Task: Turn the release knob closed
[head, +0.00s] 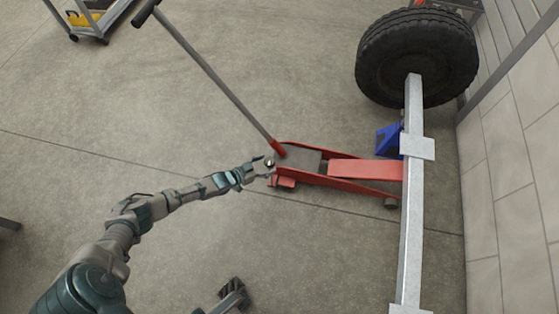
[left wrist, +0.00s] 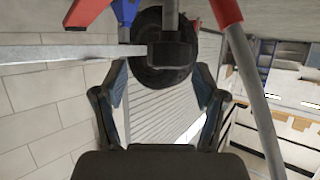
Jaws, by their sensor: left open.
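The red floor jack (head: 310,170) stands on the floor, with its long handle (head: 215,85) slanting up to the left. My left gripper (head: 266,165) is at the jack's rear end, beside the handle's foot. In the left wrist view the gripper (left wrist: 160,85) is open, a finger on each side. A dark block on a grey shaft (left wrist: 172,50), which looks like the release knob, shows ahead between the fingertips. I cannot tell whether the fingers touch it. In the head view the knob is small and partly hidden by the gripper.
A metal beam (head: 412,220) runs along the right, over the jack's front end, with a tyre (head: 418,55) at its far end. A blue stand (head: 388,140) is beside the beam. A block wall (head: 510,170) bounds the right. A cart (head: 90,20) stands far left; floor between is open.

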